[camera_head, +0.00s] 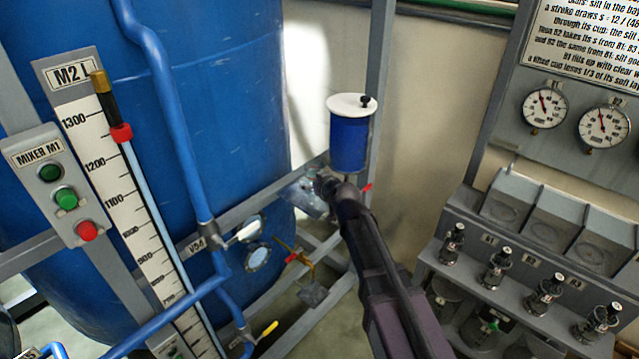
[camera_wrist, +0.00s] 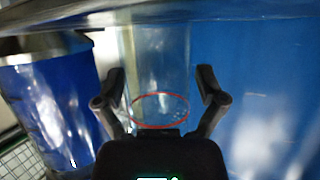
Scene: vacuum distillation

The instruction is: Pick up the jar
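A clear glass jar (camera_wrist: 158,70) with a red ring line low on it stands in the middle of the wrist view. My gripper (camera_wrist: 161,85) is open, with one finger on each side of the jar and a visible gap at the right finger. I cannot tell how far the fingers reach around it. In the head view my gripper (camera_head: 318,186) is beyond my dark forearm, beside a pale glassy shape (camera_head: 302,193) that may be the jar; the arm and gripper partly hide it.
A blue canister (camera_head: 348,143) with a white lid stands just above and right of my gripper. A large blue tank (camera_head: 220,110) and blue pipe (camera_head: 165,90) are at left. A grey rack with valves (camera_head: 495,268) and gauges (camera_head: 545,105) is at right.

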